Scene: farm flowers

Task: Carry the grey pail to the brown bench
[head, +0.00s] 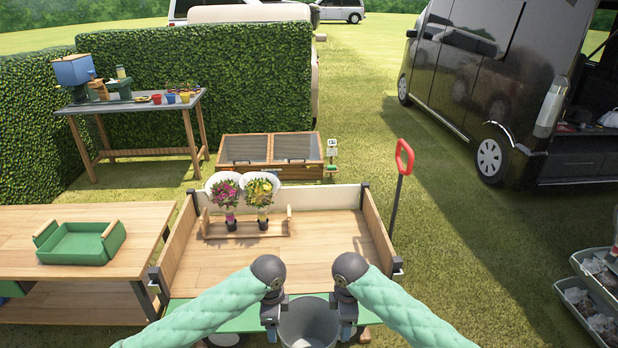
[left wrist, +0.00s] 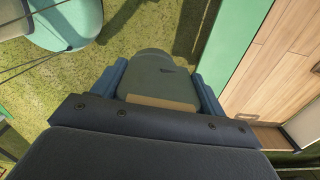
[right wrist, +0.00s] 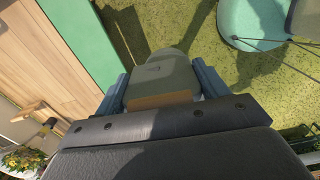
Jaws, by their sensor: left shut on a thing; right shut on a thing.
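The grey pail (head: 309,328) is at the bottom middle of the head view, upright with its round mouth facing up. My left gripper (head: 271,318) is shut on its left side and my right gripper (head: 347,312) on its right side. In the left wrist view the pail's side (left wrist: 155,75) shows between the blue fingers, and the right wrist view shows the same (right wrist: 160,75). Grass shows below it. A brown wooden bench (head: 135,225) stands at the left, with a green tray (head: 75,255) on it. The pail's lower part is hidden.
A grey-topped table (head: 150,103) is farther back.

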